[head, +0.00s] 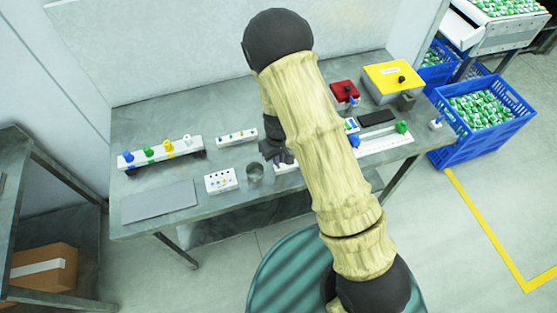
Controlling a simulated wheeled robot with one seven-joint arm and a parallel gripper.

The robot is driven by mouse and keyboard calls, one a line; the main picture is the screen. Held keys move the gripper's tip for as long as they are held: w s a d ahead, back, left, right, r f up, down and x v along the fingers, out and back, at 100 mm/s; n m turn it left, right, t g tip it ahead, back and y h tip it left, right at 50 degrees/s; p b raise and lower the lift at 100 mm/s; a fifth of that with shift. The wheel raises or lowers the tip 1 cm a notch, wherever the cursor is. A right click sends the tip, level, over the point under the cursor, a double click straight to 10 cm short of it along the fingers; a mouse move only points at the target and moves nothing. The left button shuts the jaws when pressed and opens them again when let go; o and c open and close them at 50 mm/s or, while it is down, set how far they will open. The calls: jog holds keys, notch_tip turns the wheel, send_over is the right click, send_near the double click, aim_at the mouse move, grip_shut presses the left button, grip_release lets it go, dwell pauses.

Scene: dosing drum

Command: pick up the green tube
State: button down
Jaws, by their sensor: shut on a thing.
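My gripper (277,153) is low over the middle of the bench, partly covered by my arm. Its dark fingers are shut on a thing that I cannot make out. No green tube shows clearly in its jaws. A white block (221,180) with several small coloured pieces stands left of the gripper. Another white block (236,138) with small pieces is behind it. A green piece (150,153) sits on a white rail at the left, between a blue and a yellow one. Another green piece (401,127) stands at the right. I cannot tell whether either is the tube.
A grey cup (255,172) stands close to the gripper's left. A grey mat (158,202) lies at the front left. A red box (344,92) and a yellow box (392,82) stand at the back right. Blue crates (483,140) are on the floor at the right.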

notch_tip(320, 180, up, 9)
jog(key=shift+f+b, duration=0.2)
jog(key=shift+b, duration=0.45)
